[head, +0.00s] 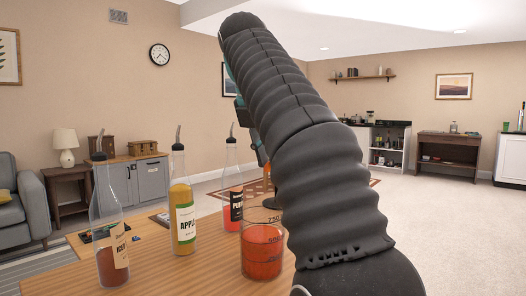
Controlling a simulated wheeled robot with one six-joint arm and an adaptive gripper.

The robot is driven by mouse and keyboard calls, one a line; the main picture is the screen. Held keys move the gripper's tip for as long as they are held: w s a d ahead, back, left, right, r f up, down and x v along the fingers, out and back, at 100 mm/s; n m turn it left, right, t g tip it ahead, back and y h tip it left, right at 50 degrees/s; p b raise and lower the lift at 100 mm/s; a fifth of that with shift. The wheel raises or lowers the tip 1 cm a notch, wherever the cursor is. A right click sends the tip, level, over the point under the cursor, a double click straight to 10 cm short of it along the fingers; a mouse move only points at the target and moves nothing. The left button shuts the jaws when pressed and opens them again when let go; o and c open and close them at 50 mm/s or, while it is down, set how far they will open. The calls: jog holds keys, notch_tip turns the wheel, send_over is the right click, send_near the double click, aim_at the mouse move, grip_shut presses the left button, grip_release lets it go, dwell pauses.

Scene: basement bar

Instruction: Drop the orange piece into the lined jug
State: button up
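The lined jug (262,241) is a clear beaker with dark measuring lines and numbers, standing upright on the wooden table. It holds orange-red liquid. My large black ribbed arm rises from the lower right and covers the middle of the view. My gripper is mostly hidden behind the arm; only small dark and teal parts show along its left edge, above the jug. I cannot see its fingertips or whether they are open. Small orange patches show beside the arm above the jug, but I cannot tell whether they are the orange piece.
Three spouted bottles stand on the table (150,270) left of the jug: one with dark red liquid (112,262), a yellow apple bottle (182,200) and a red one (231,207) close behind the jug. A grey cabinet (150,180) and lamp (65,146) are farther back.

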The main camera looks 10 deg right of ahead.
jog(key=shift+s+f, duration=0.15)
jog(key=shift+f, duration=2.8)
jog(key=o, duration=0.8)
jog(key=shift+a+r, duration=0.1)
jog(key=shift+r, duration=0.05)
jog(key=shift+v, duration=3.6)
